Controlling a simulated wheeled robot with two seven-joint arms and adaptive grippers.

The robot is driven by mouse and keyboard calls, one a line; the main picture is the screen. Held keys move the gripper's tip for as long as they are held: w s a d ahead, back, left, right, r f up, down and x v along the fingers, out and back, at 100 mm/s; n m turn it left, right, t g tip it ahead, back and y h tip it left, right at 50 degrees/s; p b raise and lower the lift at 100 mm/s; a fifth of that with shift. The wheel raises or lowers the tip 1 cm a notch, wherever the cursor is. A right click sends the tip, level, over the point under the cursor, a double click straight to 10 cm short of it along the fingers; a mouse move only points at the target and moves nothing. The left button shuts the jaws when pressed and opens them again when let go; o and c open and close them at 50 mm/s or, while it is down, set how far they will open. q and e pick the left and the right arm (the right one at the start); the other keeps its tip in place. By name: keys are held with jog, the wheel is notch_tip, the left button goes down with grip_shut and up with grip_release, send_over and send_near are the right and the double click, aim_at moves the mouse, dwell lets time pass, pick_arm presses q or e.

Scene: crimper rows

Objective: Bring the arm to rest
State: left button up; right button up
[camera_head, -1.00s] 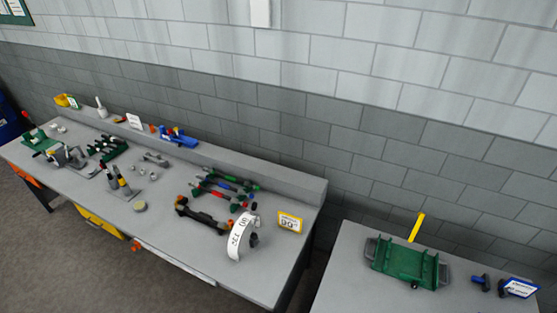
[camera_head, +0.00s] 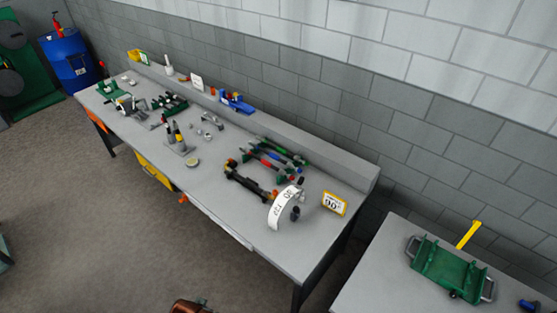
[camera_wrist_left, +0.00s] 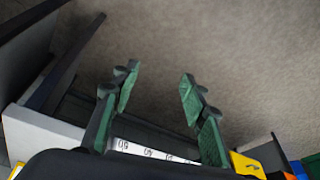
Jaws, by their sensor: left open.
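My left gripper (camera_wrist_left: 160,88) shows in the left wrist view. Its two green-padded fingers are spread apart, with nothing between the tips. Grey floor lies beyond them. A grey bench edge (camera_wrist_left: 45,135) is at the left of that view, and a white strip with printed marks (camera_wrist_left: 150,152) shows between the finger bases. Neither gripper can be made out in the head view. My right gripper is in no frame.
A long grey workbench (camera_head: 225,190) carries tools, a curved white label (camera_head: 285,207) and a yellow-framed sign (camera_head: 334,203). A second table at right holds a green tray (camera_head: 450,268). A blue barrel (camera_head: 70,60) stands at far left. Open floor (camera_head: 75,230) lies before the bench.

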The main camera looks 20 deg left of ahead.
pick_arm(q)
jog(key=s+d+f+g+b, duration=0.1)
jog(key=s+f+b, duration=0.15)
jog(key=f, duration=1.15)
jog(key=s+f+b, duration=0.2)
jog(key=f+b, duration=0.1)
jog(key=f, duration=1)
jog(key=s+f+m+g+b, duration=0.1)
jog(key=s+f+b, duration=0.5)
jog(key=s+f, duration=1.2)
notch_tip(320, 180, down, 4)
jog(key=shift+s+r+h, duration=0.15)
jog(key=shift+s+h, duration=0.15)
jog(key=shift+s, duration=0.1)
